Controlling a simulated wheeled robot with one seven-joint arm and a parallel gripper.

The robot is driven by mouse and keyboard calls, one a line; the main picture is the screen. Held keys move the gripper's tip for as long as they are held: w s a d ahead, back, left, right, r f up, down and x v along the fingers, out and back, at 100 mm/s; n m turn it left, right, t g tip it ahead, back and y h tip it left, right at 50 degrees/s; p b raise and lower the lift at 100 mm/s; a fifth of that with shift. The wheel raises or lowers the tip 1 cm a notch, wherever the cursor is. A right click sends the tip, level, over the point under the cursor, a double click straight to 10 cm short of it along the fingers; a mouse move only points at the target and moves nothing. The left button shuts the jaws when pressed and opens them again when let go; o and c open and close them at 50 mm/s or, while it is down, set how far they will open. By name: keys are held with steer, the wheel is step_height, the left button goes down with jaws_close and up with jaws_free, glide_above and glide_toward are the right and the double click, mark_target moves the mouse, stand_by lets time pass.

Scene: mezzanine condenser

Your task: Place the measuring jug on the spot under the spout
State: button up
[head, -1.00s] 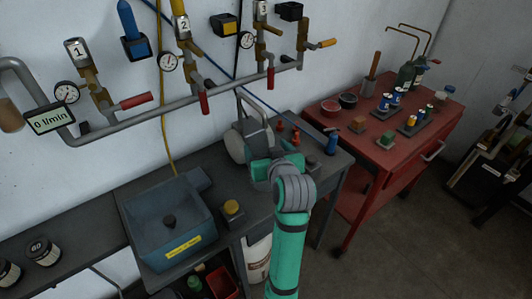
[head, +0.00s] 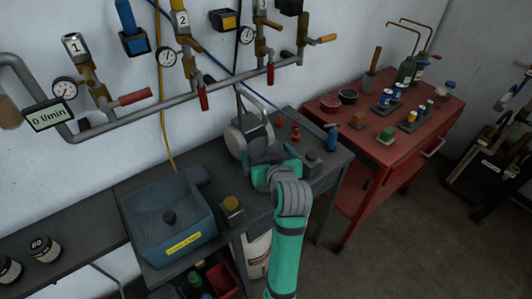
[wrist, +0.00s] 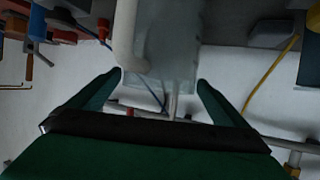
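A pale, translucent vessel with a thick curved handle, which looks like the measuring jug, fills the upper middle of the wrist view (wrist: 172,45). In the head view a whitish grey body with a looped handle (head: 238,140) stands on the dark bench beside my gripper (head: 262,165); it appears to be the same thing. In the wrist view my gripper's (wrist: 158,80) two green fingers are spread, one toward each side of the vessel. No clear contact shows. I cannot make out the spout or the spot under it.
A blue-grey basin (head: 165,232) and a yellow-topped block (head: 232,208) are on the bench (head: 130,190) to the left. Pipes with valves (head: 230,95) run along the wall. A red cart (head: 385,152) holds several small items.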

steer(key=v, duration=1.2)
steer(key=s+f+m+t+h, duration=0.1)
steer(key=s+f+m+h, duration=0.1)
steer(key=s+f, duration=0.65)
steer(key=s+f+m+h, duration=0.15)
steer(key=s+f, duration=0.35)
steer(key=f, duration=0.6)
steer(key=s+a+t, duration=0.1)
steer(key=s+a, duration=0.1)
steer(key=s, duration=2)
steer(key=shift+s+a+f+n, duration=0.2)
steer(key=shift+s+a+n, duration=0.15)
steer(key=shift+s+a, duration=0.05)
steer(key=shift+c, duration=0.6)
